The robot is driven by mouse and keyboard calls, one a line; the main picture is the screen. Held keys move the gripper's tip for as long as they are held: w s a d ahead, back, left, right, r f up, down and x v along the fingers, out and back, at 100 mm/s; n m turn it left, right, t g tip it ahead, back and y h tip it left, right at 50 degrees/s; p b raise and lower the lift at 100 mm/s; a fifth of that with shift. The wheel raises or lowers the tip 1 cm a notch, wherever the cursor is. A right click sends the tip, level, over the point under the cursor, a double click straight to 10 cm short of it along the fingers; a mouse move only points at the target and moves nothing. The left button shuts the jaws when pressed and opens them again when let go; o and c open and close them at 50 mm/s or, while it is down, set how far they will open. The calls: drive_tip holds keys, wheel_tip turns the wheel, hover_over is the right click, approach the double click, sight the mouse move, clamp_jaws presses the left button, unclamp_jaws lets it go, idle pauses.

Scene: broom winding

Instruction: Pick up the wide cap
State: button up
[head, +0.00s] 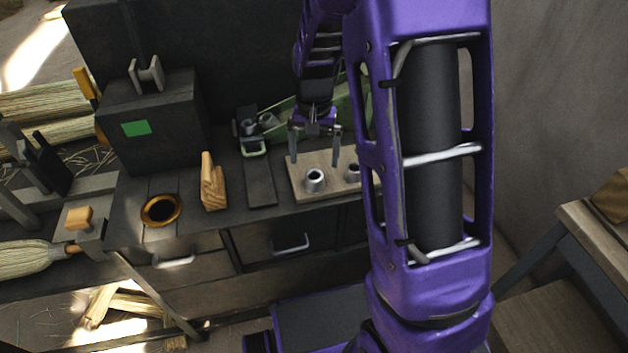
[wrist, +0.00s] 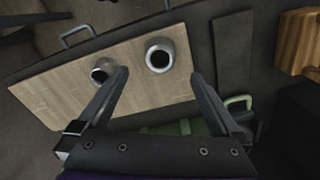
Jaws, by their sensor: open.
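The wide cap (head: 315,181) is a light grey metal ring with a dark opening. It stands upright on a pale wooden board (head: 303,197) on the bench; it also shows in the wrist view (wrist: 160,56). A narrower grey cap (head: 353,173) stands on the same board to its right in the head view, and shows to its left in the wrist view (wrist: 102,71). My gripper (head: 315,162) is open and empty above the board, pointing down. In the wrist view the wide cap appears between and just beyond my fingertips (wrist: 160,75), which look apart from it. My left finger there partly overlaps the narrower cap.
A wooden stepped block (head: 212,183) and a copper-coloured ring (head: 162,209) lie left of the board. A dark box (head: 150,125) with a green patch stands behind them. A green part (head: 284,118) lies behind my gripper. Drawers with handles (head: 291,245) front the bench.

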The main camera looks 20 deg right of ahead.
sight(314, 175)
drive_tip(key=f, duration=0.2)
drive_tip(key=s+f, duration=0.1)
drive_tip(key=f, duration=0.1)
drive_tip(key=shift+a+f+b, duration=0.2)
drive_tip(key=shift+f+b, duration=0.2)
drive_tip(key=shift+f, duration=0.45)
drive_tip(key=c, duration=1.4)
